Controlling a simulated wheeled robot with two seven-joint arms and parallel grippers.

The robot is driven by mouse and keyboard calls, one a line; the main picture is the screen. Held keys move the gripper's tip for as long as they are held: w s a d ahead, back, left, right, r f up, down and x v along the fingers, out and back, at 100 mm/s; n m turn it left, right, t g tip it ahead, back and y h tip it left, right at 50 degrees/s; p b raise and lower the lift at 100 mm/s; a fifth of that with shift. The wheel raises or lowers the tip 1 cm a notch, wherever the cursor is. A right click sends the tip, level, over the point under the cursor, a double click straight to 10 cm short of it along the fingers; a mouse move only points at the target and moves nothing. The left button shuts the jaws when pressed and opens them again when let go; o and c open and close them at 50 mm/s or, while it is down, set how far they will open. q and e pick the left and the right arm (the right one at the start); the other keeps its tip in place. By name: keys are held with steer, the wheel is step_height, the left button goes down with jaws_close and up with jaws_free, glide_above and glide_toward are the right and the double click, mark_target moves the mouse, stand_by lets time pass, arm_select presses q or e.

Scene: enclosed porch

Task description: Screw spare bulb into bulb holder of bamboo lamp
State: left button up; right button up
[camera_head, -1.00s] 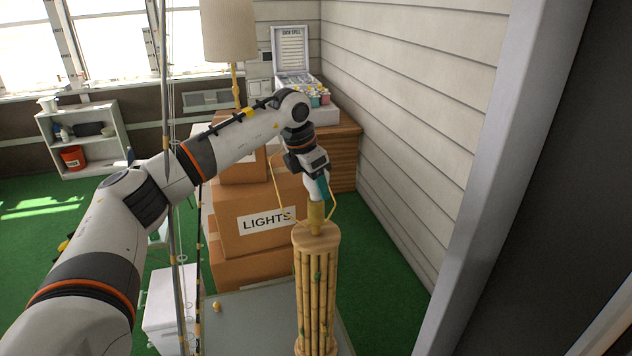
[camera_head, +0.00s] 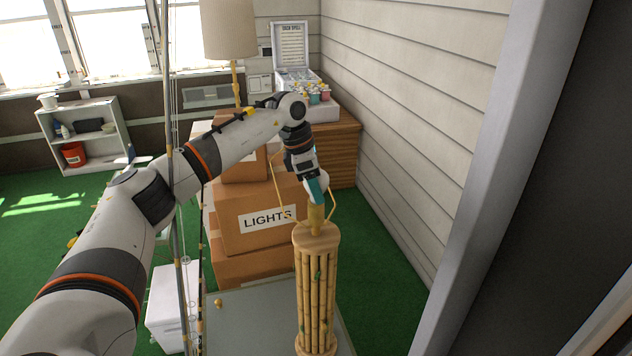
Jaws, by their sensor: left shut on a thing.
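The bamboo lamp (camera_head: 316,290) stands upright on a grey surface at lower centre. Its bulb holder (camera_head: 316,219) rises from the round top, with thin wire arms at both sides. My left gripper (camera_head: 316,198) points down right above the holder and is shut. What it grips is hidden by the fingers; the spare bulb cannot be made out there. Whether that thing touches the holder cannot be told. A small yellowish object (camera_head: 218,302) lies on the grey surface left of the lamp. My right gripper is not in view.
Stacked cardboard boxes, one marked LIGHTS (camera_head: 262,215), stand right behind the lamp. Thin upright poles (camera_head: 170,110) stand by my left arm. A white box (camera_head: 172,308) is at lower left. A clad wall (camera_head: 410,130) and frame close off the right.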

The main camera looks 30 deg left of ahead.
arm_select(q)
steer(key=shift+r, duration=0.1)
steer(key=shift+m+h+p, duration=0.3)
steer(key=shift+m+p, duration=0.2)
steer(key=shift+m, duration=0.6)
steer(key=o, duration=0.3)
steer(key=shift+m, duration=0.3)
steer(key=o, duration=1)
steer(key=shift+g, duration=0.3)
steer(key=shift+o, duration=0.2)
steer(key=shift+d+p+v, duration=0.1)
steer(key=shift+p+v, duration=1.15)
steer(key=shift+v, duration=0.45)
steer(key=shift+d+p+v, duration=0.15)
steer(key=shift+p+v, duration=1.05)
steer(key=shift+v, duration=0.55)
steer(key=shift+r, duration=0.1)
